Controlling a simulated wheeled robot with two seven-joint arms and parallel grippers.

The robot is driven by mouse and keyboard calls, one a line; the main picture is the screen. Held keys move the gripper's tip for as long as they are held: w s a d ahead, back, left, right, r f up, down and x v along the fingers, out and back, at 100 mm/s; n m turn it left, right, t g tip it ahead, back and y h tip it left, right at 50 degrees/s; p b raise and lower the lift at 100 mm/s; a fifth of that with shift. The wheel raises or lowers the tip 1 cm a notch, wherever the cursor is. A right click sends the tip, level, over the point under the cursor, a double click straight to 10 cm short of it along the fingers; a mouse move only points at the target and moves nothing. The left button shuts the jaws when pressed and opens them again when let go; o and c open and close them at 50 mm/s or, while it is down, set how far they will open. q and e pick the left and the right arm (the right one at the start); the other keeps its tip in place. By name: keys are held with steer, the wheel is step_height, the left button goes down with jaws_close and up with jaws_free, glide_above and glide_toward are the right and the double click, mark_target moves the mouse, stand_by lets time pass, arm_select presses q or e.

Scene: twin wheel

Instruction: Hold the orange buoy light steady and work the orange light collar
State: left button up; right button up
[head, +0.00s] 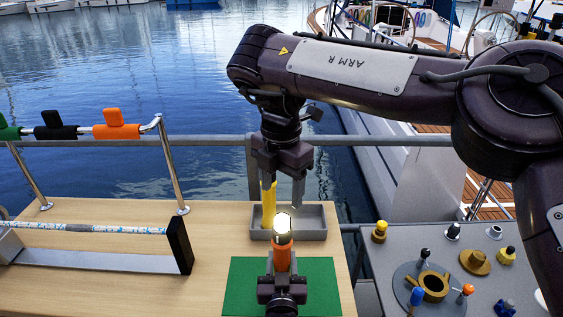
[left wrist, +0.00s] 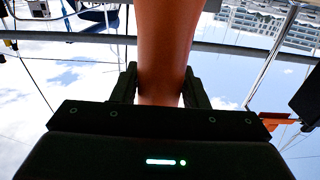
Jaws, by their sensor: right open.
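The orange buoy light (head: 281,260) stands upright above the green mat, its lamp (head: 281,223) glowing white. My left gripper (head: 281,280) comes up from the bottom edge and is shut on the buoy light's lower body. In the left wrist view its two fingers press on either side of the orange body (left wrist: 165,45). My right gripper (head: 282,192) points down, open and empty, with its fingertips just above the lamp in the picture. Its distance in depth is hard to tell.
A grey tray (head: 314,222) with a yellow upright thing (head: 268,203) lies behind. The green mat (head: 318,285) is on the wooden table (head: 110,222). A rail with green, black and orange floats (head: 115,123) is left. A grey panel (head: 392,262) with several small fittings is right.

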arm_select(q)
steer(key=o, duration=0.4)
steer(key=s, duration=1.2)
